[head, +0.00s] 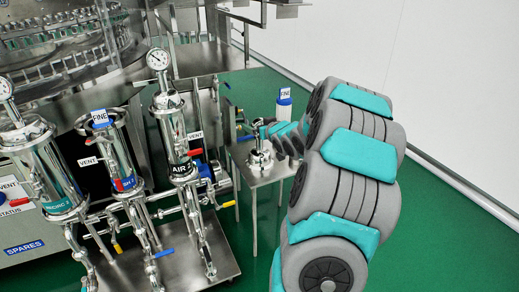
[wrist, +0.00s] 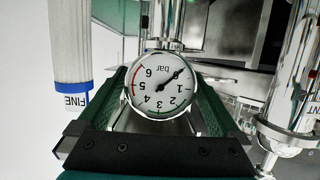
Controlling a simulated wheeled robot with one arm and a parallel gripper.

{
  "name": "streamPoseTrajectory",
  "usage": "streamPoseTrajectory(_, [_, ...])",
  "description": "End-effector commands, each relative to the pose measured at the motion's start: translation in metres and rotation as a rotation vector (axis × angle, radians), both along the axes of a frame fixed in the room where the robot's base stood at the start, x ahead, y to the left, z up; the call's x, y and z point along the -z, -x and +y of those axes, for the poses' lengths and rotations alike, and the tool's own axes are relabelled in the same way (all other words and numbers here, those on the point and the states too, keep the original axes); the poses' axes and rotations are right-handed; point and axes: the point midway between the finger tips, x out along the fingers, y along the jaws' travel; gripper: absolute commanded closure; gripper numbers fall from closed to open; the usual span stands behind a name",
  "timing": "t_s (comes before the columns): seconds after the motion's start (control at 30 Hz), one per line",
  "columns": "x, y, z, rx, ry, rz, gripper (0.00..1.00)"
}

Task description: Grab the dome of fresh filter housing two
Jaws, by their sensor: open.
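A small polished steel housing part (head: 260,158) with a rounded top stands on the side table, left of my arm. I see no readable number on it. My gripper (wrist: 160,77) is open, its two dark green fingers on either side of a round white pressure gauge (wrist: 157,90). The gauge appears upside down with steel fittings behind it; whether the fingers touch it I cannot tell. The dome under the gauge is not clearly visible. In the head view my gripper is small and partly hidden by my arm beside the side table.
A white filter cartridge with a FINE label (head: 284,104) is behind the side table (head: 277,172) and close left in the wrist view (wrist: 72,45). Green floor lies right.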

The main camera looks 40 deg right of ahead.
Motion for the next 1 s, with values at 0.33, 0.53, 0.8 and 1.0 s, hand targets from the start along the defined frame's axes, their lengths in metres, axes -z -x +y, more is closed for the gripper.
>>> streamPoseTrajectory(0.33, [0.007,-0.019,-0.004,0.0,0.001,0.001,0.0])
streamPoseTrajectory(0.53, [0.007,-0.019,-0.005,0.0,0.001,0.001,0.15])
streamPoseTrajectory(0.8, [0.007,-0.019,-0.005,0.0,0.001,0.001,0.45])
streamPoseTrajectory(1.0, [0.007,-0.019,-0.005,0.0,0.001,0.001,0.68])
